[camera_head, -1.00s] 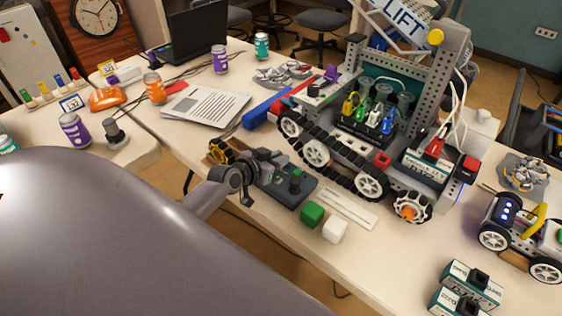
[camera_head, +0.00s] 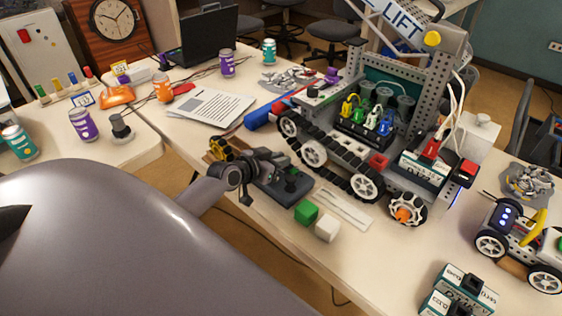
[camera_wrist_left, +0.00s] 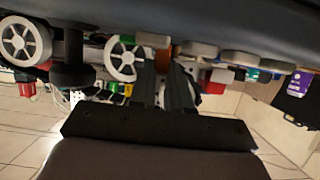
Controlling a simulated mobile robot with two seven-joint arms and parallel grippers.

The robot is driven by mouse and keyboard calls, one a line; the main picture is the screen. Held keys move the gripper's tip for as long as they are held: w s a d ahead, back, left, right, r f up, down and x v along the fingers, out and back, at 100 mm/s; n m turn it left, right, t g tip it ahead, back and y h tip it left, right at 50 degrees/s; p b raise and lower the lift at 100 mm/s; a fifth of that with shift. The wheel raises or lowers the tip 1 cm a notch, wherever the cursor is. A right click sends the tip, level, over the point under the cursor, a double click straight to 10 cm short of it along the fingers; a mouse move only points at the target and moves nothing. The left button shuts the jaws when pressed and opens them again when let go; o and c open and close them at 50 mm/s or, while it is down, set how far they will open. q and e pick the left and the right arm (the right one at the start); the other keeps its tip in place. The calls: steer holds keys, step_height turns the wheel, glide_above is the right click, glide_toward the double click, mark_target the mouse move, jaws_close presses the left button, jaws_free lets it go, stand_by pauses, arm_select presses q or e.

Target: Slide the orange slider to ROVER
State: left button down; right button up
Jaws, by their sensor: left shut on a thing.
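A dark grey control box (camera_head: 298,196) with a small upright stick lies on the table in front of the tracked robot. My left gripper (camera_head: 277,161) reaches in from the left, low over the far left part of this box. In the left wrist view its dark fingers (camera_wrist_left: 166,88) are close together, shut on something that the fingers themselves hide. From its place on the box, it is most likely the orange slider. No orange slider or ROVER label can be read in either view. My right gripper is not in view.
The tracked robot (camera_head: 345,178) with the LIFT sign stands just behind the box. A printed sheet (camera_head: 208,107) lies farther back.

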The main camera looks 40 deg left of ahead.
arm_select(q)
steer(key=shift+d+f, duration=0.1)
steer(key=shift+d, duration=0.25)
steer(key=c, duration=1.1)
jaws_free()
steer(key=shift+a, duration=0.1)
steer(key=shift+s, duration=0.15)
steer(key=shift+p+v, duration=0.35)
steer(key=shift+v, duration=3.1)
